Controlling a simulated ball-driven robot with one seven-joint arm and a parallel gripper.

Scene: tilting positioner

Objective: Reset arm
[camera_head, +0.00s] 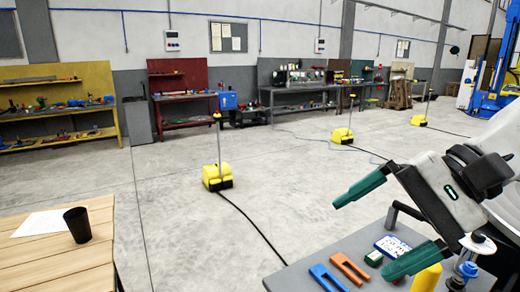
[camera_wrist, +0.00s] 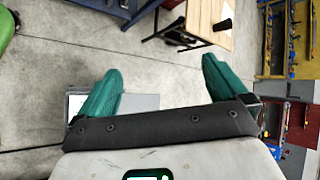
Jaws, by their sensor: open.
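My gripper (camera_head: 378,225) is at the right of the head view, above a grey tabletop. Its two green fingers are spread wide apart, with nothing between them. The wrist view also shows my gripper (camera_wrist: 160,86) with both green fingers apart and empty, over bare concrete floor and a grey surface. My arm comes in from the right edge of the head view.
The grey table (camera_head: 310,272) holds blue (camera_head: 325,277) and orange (camera_head: 350,267) fork-shaped pieces, a small green box (camera_head: 374,258) and a yellow cylinder (camera_head: 426,278). A wooden table (camera_head: 70,262) with a black cup (camera_head: 77,224) stands left. Yellow floor units (camera_head: 216,177) trail cables; floor between is clear.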

